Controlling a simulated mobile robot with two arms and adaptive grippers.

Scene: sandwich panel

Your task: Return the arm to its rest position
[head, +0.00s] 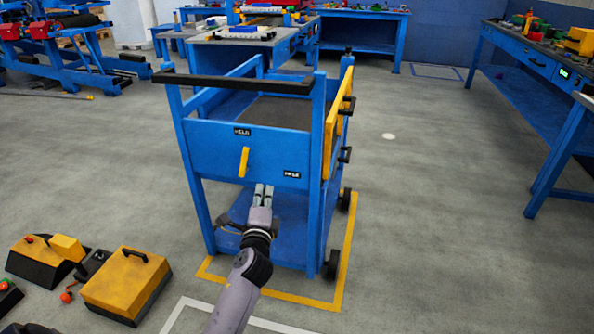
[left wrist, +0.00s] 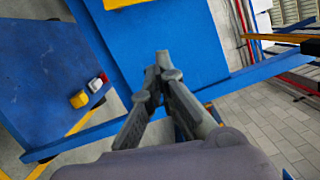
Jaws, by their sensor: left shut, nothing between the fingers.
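My left arm reaches in from the bottom of the head view. Its gripper (head: 263,194) is shut and empty, in front of the blue cart (head: 215,150), just below the cart's front panel. In the left wrist view the gripper's fingertips (left wrist: 163,62) are together, with blue cart panels (left wrist: 180,35) behind them. I cannot tell from these views how wide the gap to the cart is. My right gripper is not in view.
The wheeled cart has a yellow handle (head: 244,162) and stands within a yellow floor outline (head: 343,280). Yellow-and-black cases (head: 125,280) lie on the floor at left. Blue workbenches stand behind and at right (head: 520,50). Floor right of the cart is clear.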

